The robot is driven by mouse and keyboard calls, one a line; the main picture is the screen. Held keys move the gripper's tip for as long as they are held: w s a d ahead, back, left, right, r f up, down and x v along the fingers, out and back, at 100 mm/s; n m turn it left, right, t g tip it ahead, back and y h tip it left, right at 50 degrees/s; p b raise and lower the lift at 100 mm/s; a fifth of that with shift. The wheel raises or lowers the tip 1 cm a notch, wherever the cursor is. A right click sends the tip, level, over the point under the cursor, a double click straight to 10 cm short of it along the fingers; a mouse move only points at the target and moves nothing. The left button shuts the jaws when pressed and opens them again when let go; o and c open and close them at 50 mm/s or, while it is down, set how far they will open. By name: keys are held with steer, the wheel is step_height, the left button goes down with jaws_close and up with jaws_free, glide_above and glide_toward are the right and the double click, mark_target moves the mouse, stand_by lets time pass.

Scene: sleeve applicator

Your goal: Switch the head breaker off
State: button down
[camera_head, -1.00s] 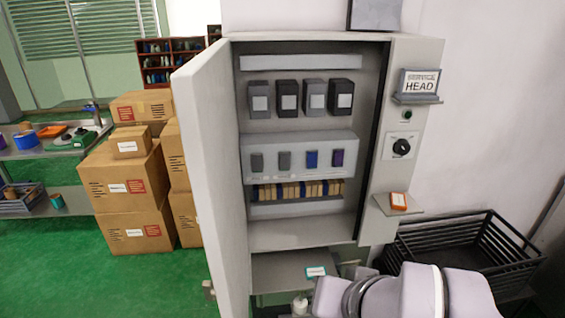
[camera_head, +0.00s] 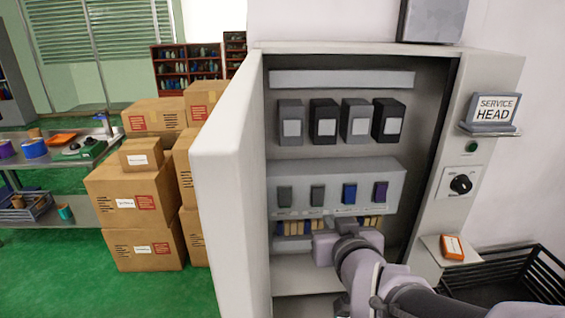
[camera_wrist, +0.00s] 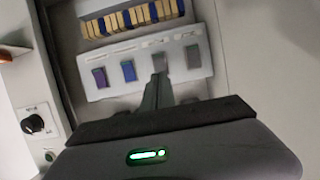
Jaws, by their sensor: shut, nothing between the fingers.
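A pale panel (camera_head: 395,182) inside the open cabinet carries a row of breakers: a left grey breaker (camera_head: 285,196), a second grey breaker (camera_head: 317,195), a blue one (camera_head: 349,193) and a purple one (camera_head: 381,191). Their labels are too small to read, so I cannot tell which is the head breaker. My gripper (camera_head: 328,224) is shut and empty, just below the second grey breaker. The wrist view shows the row inverted; there my fingertips (camera_wrist: 160,80) overlap that grey breaker (camera_wrist: 159,62). I cannot tell whether they touch it.
The cabinet door (camera_head: 230,190) stands open on the left. A "SERVICE HEAD" sign (camera_head: 494,109), a black rotary knob (camera_head: 461,184) and an orange-and-white item on a shelf (camera_head: 452,247) are on the right. Boxed units (camera_head: 323,122) line the upper row. Cartons (camera_head: 140,205) stand left.

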mark_target(317, 202)
steer(key=p+x, duration=0.3)
steer(key=x, duration=0.7)
steer(key=shift+w+f, duration=0.25)
steer(key=shift+w, duration=0.1)
steer(key=shift+w+f, duration=0.2)
steer(key=shift+w, duration=0.5)
